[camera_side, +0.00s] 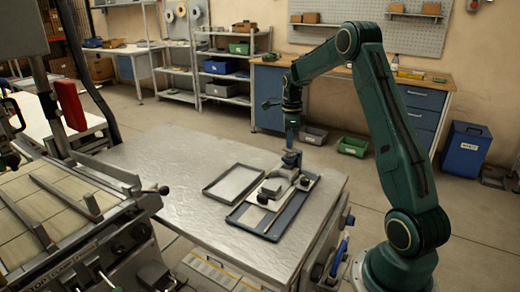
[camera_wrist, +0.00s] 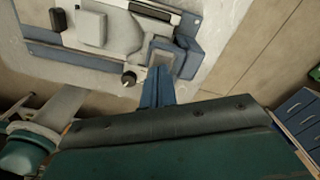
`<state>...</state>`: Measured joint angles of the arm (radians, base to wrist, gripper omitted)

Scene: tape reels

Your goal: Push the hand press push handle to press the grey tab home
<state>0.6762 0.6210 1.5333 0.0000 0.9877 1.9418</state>
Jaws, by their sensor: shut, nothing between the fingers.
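The hand press (camera_side: 279,186) is a pale grey device on a blue base plate near the table's right side. Its pale body (camera_wrist: 112,30) also fills the top of the wrist view. A dark round knob (camera_wrist: 128,79) on a short rod, which looks like the push handle, sticks out of its near side. My gripper (camera_side: 291,158) points down at the far end of the press and is shut and empty. In the wrist view its blue fingers (camera_wrist: 160,80) are right of the knob, apart from it, by a blue block. I cannot tell whether they touch the block. I cannot make out the grey tab for certain.
An empty shallow grey tray (camera_side: 234,183) lies left of the press. The metal table (camera_side: 170,180) is clear further left. A machine with rails (camera_side: 70,215) stands at the left edge. Shelves and a workbench are well behind.

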